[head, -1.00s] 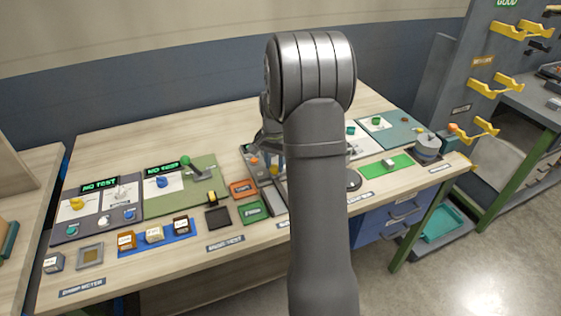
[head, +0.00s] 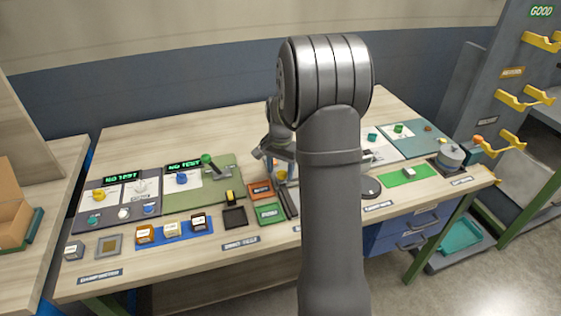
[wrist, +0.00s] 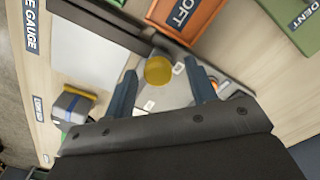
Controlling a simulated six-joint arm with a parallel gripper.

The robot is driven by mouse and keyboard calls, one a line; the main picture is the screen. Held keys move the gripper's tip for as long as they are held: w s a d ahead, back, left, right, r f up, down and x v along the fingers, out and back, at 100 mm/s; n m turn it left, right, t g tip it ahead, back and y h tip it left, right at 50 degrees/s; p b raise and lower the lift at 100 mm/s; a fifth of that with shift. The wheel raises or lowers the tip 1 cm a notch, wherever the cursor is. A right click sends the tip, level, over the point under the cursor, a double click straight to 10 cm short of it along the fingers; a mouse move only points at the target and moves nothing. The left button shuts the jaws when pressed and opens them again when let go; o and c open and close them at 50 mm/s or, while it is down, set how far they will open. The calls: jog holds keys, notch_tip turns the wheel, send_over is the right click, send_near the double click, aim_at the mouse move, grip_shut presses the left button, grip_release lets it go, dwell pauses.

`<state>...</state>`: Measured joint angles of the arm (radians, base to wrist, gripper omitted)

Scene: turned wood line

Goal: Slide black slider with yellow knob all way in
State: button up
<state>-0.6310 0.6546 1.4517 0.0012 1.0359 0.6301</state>
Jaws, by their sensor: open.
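The yellow knob (wrist: 158,70) shows in the wrist view as a round top between my two fingertips, with a gap visible on each side. In the head view the knob (head: 281,175) is partly hidden by my gripper and arm. A dark bar (wrist: 98,24), apparently part of the black slider, runs from the upper left towards the knob in the wrist view. I cannot tell how far in it sits. My gripper (wrist: 164,88) is open, its blue-grey fingers on either side of the knob. It also shows in the head view (head: 277,163), low over the bench.
An orange SOFT tray (head: 260,191) and a green DENT tray (head: 271,213) lie close left of the knob. Left of them is a green panel with a green-knobbed lever (head: 207,159). A grey block with yellow (wrist: 72,105) stands near in the wrist view.

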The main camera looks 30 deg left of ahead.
notch_tip(320, 180, up, 17)
jog(key=shift+r, duration=0.2)
jog(key=shift+f, duration=0.1)
dwell(0.6)
notch_tip(320, 180, down, 17)
jog(key=shift+f, duration=0.15)
dwell(0.4)
